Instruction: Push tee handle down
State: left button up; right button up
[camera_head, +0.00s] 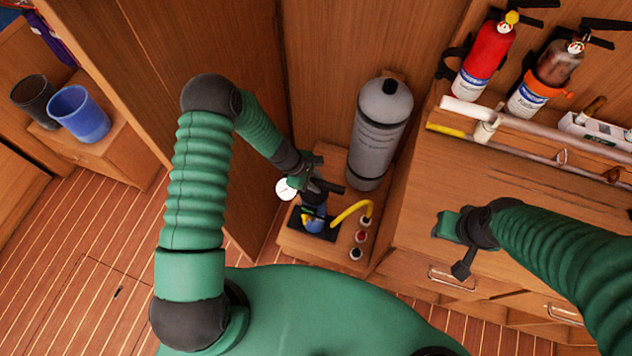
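A small blue pump (316,222) with a yellow hose (350,212) stands on a dark base on the low wooden box. A round white gauge (286,189) shows beside it. My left gripper (318,184) is right above the pump, pointing down at it. Dark bar-like parts show at its tip; I cannot separate the tee handle from the gripper fingers, nor tell whether they touch. The handle is largely hidden or blends in. My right gripper (456,248) is apart from the pump, in front of the wooden cabinet, with its fingers spread and nothing between them.
A grey cylinder (380,135) stands just behind the pump. Several small knobs (361,237) sit right of it. A blue cup (80,114) is at far left. Floor at left is clear.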

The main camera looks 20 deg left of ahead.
pick_arm(q)
jog(key=o, duration=0.4)
jog(key=shift+w+d+f, duration=0.1)
jog(key=shift+f, duration=0.1)
jog(key=shift+o, duration=0.2)
jog(key=v, duration=1.6)
jog(key=shift+r, duration=0.35)
jog(key=s+r+m+y, duration=0.4)
jog(key=s+r+m, duration=0.5)
jog(key=m, duration=0.8)
jog(key=s, duration=0.3)
jog(key=shift+s+d+r+t+y+b, duration=0.2)
jog(key=shift+d+t+y+b, duration=0.05)
jog(key=shift+t+y+b, duration=0.05)
